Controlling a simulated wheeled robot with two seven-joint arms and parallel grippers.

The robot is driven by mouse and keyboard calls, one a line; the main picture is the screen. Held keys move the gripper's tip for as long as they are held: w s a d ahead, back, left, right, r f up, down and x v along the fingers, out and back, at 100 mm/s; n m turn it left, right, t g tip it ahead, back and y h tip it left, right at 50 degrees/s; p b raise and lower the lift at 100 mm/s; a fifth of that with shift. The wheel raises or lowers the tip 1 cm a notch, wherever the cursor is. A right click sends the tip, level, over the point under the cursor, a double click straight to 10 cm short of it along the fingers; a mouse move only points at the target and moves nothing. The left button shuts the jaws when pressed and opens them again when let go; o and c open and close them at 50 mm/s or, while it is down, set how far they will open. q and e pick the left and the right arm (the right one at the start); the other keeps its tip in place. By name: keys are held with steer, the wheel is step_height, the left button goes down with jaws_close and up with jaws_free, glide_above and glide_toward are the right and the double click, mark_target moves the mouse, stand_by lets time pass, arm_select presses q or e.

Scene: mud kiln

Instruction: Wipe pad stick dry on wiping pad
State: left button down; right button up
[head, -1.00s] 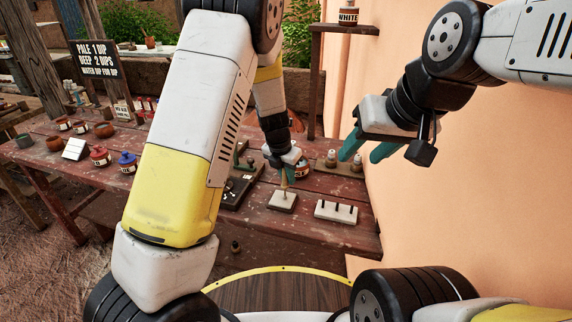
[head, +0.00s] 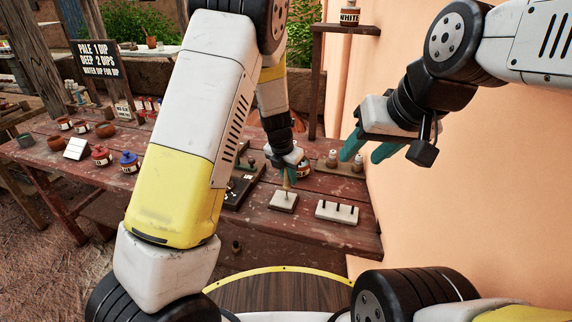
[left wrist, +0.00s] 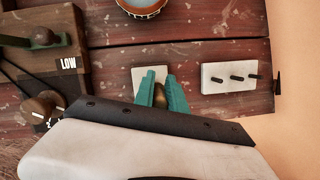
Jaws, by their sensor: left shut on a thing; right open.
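My left gripper (head: 289,172) is shut on the pad stick (head: 285,184), a thin brown stick held upright. The stick's lower end is at the white wiping pad (head: 284,201) on the red table; I cannot tell whether it touches. In the left wrist view the teal fingers (left wrist: 161,92) close around the stick's brown rounded top (left wrist: 160,96), and the pad (left wrist: 149,74) shows behind them. My right gripper (head: 366,150) is open and empty, raised in front of the orange wall.
A white block with black pegs (head: 337,211) sits right of the pad. A dark board marked LOW (left wrist: 50,60) lies to the left. A jar (left wrist: 142,8) stands behind. Red and blue pots (head: 129,162) and bowls stand at the table's left.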

arm_select(q)
step_height(320, 180, up, 7)
stand_by(1.1)
stand_by(0.4)
